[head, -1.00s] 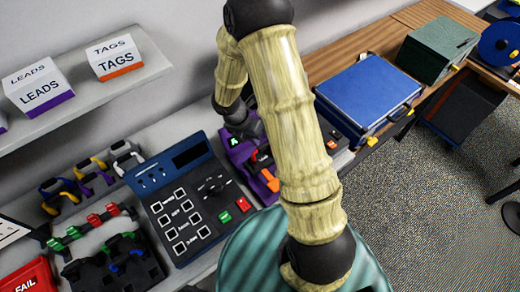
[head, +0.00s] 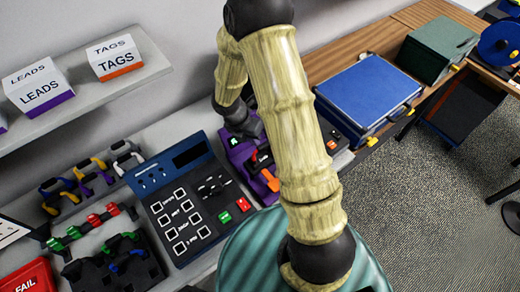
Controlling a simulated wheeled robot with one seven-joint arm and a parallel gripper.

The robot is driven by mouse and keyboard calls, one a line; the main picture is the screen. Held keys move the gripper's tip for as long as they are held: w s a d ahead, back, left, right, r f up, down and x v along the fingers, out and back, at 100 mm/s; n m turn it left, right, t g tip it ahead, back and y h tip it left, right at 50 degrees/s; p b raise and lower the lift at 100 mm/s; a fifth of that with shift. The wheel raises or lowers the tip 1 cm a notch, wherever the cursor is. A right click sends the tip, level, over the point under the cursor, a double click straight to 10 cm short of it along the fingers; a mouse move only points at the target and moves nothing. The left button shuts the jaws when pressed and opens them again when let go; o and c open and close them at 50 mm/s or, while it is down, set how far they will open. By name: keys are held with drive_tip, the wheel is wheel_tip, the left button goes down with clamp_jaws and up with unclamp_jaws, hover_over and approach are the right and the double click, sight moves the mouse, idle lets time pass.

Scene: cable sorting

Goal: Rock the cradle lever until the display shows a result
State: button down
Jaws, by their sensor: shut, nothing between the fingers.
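The dark display (head: 192,155) on the tester panel (head: 165,215) shows no result that I can read. My gripper (head: 250,131) is the dark end of the arm over the back of the cradle. It is shut and empty; its fingertips are hard to make out.
A blue case (head: 368,92) and a green box (head: 437,48) stand to the right on the bench. Cables on holders (head: 85,180) and a red FAIL bin (head: 28,276) are at left. A shelf with LEADS and TAGS boxes (head: 115,58) overhangs the bench.

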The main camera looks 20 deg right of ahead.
drive_tip(key=shift+s+d+f, duration=0.1)
drive_tip(key=shift+s+f, duration=0.15)
drive_tip(key=shift+s, duration=0.05)
drive_tip(key=shift+s+d+f+b, duration=0.2)
drive_tip(key=shift+s+f+b, duration=0.2)
drive_tip(key=shift+s+b, duration=0.15)
idle(1.3)
idle(0.5)
drive_tip(key=shift+w+a+r+p, duration=0.3)
drive_tip(key=shift+w+r+p, duration=0.5)
drive_tip(key=shift+p, duration=0.4)
drive_tip(key=shift+f, duration=0.1)
drive_tip(key=w+r+p, duration=0.1)
drive_tip(key=w+p, duration=0.1)
drive_tip(key=w+a+r+p, duration=0.1)
drive_tip(key=w+r+p, duration=0.1)
drive_tip(key=p, duration=0.1)
drive_tip(key=shift+a, duration=0.1)
